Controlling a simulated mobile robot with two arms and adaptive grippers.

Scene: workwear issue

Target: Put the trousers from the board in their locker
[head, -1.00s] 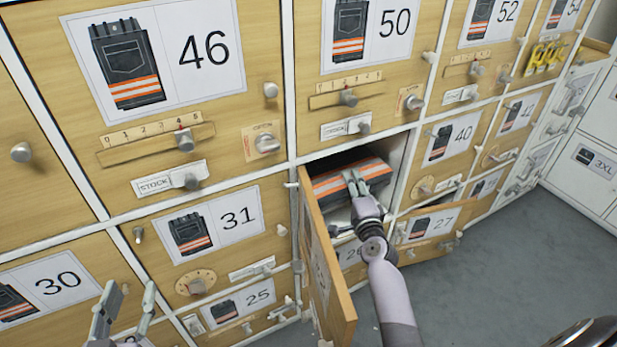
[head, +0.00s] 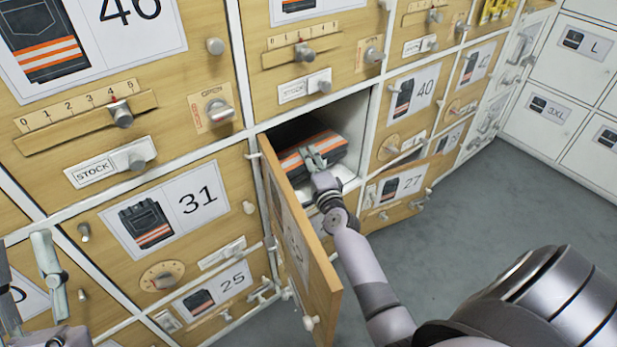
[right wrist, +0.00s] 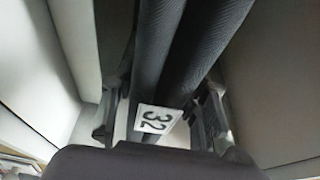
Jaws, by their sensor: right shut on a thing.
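Folded black trousers (head: 293,160) with orange and white stripes are inside an open locker (head: 358,118) in the middle of the head view. My right gripper (head: 316,155) reaches into this locker and is shut on the trousers. My left gripper (head: 25,275) is open and empty at the lower left, partly cut off.
Closed lockers marked 31 (head: 198,200), 25 (head: 232,282) and 40 (head: 423,82) surround the opening, with knobs and latches sticking out. Door 27 (head: 408,184) stands slightly ajar at lower right. White lockers (head: 560,75) line the right side. Grey floor (head: 480,205) is clear there.

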